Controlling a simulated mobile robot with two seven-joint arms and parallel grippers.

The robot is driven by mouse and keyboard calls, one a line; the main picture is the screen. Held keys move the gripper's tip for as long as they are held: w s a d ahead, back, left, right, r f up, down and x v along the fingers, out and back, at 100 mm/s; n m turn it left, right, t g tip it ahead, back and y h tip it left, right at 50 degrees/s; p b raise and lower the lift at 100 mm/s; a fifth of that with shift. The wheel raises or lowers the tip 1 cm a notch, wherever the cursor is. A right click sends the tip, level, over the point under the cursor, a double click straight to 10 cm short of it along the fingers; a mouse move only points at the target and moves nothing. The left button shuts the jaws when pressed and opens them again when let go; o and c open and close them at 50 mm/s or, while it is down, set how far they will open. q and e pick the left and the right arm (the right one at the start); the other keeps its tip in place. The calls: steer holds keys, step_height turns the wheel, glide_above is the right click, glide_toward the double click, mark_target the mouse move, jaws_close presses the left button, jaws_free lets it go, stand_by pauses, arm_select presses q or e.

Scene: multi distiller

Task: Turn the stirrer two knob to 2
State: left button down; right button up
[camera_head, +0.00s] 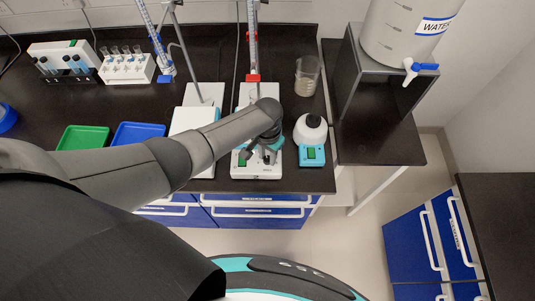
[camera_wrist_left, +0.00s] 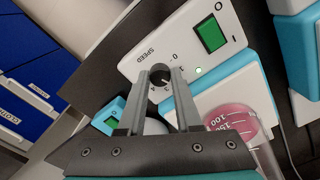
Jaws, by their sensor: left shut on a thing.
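The stirrer (camera_head: 258,173) under my left gripper has a white front panel and a teal body. My left gripper (camera_head: 265,150) reaches down over this front. In the wrist view its fingers (camera_wrist_left: 160,78) are shut on the round black speed knob (camera_wrist_left: 160,75), one on each side. The fingers partly hide the dial marks, and I cannot tell the exact setting. My right gripper is in neither view.
Another stirrer (camera_head: 195,120) stands just left. A teal device with a white round top (camera_head: 312,128) is close on the right. A glass beaker (camera_head: 307,75) stands behind it. A beaker with pink contents (camera_wrist_left: 232,120) is near my fingers. Green (camera_head: 83,138) and blue (camera_head: 138,133) trays lie left.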

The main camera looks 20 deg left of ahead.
mark_target(267, 159)
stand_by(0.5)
arm_select(q)
steer(key=c, duration=0.6)
jaws_free()
steer(key=shift+r, duration=0.85)
step_height(267, 159, up, 14)
steer(key=shift+f, duration=0.2)
